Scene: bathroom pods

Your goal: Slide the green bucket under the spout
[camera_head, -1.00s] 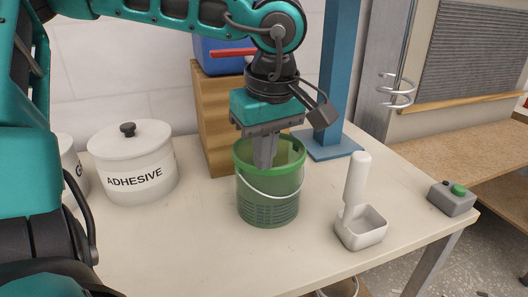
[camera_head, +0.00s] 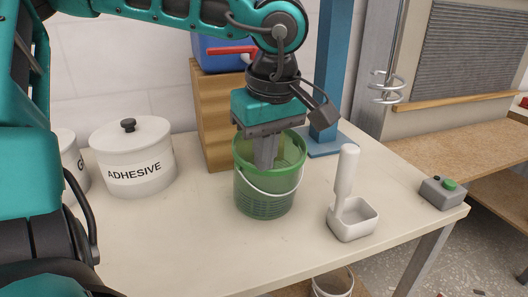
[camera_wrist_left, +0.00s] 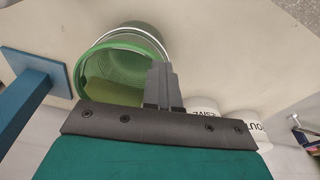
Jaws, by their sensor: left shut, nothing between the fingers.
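The green bucket (camera_head: 264,190) stands upright on the table, with its thin white handle hanging across the front. My left gripper (camera_head: 265,152) points down with its shut fingers inside the bucket's mouth, holding nothing. In the left wrist view the shut fingers (camera_wrist_left: 163,85) show against the bucket (camera_wrist_left: 112,62), over its rim near one side. I cannot tell whether they touch its wall. A blue container (camera_head: 222,52) with a red lever (camera_head: 230,50) stands on a wooden block behind the bucket. The spout is mostly hidden behind my left arm. My right gripper is not in view.
The wooden block (camera_head: 214,120) stands close behind the bucket. A white ADHESIVE jar (camera_head: 132,160) is at left. A white scoop-like holder (camera_head: 352,215) stands at right, near the front edge. Table left-front is clear.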

